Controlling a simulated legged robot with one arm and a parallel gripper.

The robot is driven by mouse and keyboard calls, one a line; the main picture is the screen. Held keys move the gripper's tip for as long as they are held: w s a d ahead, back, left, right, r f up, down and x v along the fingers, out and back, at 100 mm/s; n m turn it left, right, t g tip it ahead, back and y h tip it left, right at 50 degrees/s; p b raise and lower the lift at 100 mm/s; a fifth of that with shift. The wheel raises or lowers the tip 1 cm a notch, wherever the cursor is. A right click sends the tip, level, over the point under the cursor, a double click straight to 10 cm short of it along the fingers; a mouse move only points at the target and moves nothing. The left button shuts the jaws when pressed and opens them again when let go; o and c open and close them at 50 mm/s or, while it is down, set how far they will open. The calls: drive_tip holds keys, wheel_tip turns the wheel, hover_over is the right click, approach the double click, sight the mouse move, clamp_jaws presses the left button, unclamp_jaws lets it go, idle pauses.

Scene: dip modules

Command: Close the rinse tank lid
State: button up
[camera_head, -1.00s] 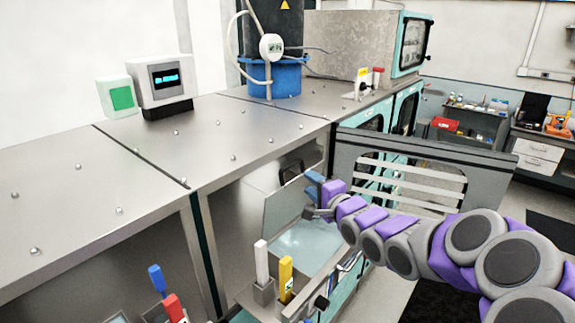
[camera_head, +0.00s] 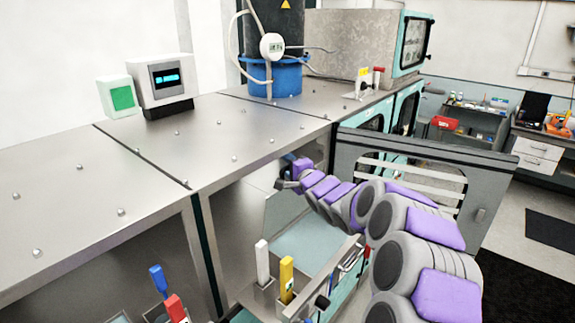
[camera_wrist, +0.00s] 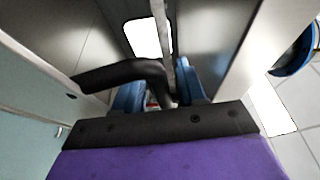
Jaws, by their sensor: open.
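The rinse tank lid (camera_head: 280,213) stands raised as a pale grey panel at the back left of the tank, in the head view. The rinse tank (camera_head: 305,243) below it shows pale blue-green inside. My gripper (camera_head: 288,174) is at the lid's upper edge, partly hidden by my own arm. In the wrist view my gripper (camera_wrist: 160,92) has its blue fingers apart, and a black bent handle (camera_wrist: 125,76) runs across the left finger with its end between them. Whether the fingers touch the handle cannot be told.
A grey slatted door panel (camera_head: 425,180) stands open to the right of the tank. White (camera_head: 262,262) and yellow (camera_head: 286,278) handles stand upright in front of the tank. A steel counter (camera_head: 240,135) lies behind, close to my gripper.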

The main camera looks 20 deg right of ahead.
drive_tip(key=shift+c, duration=0.5)
clamp_jaws()
drive_tip(key=shift+f, duration=0.1)
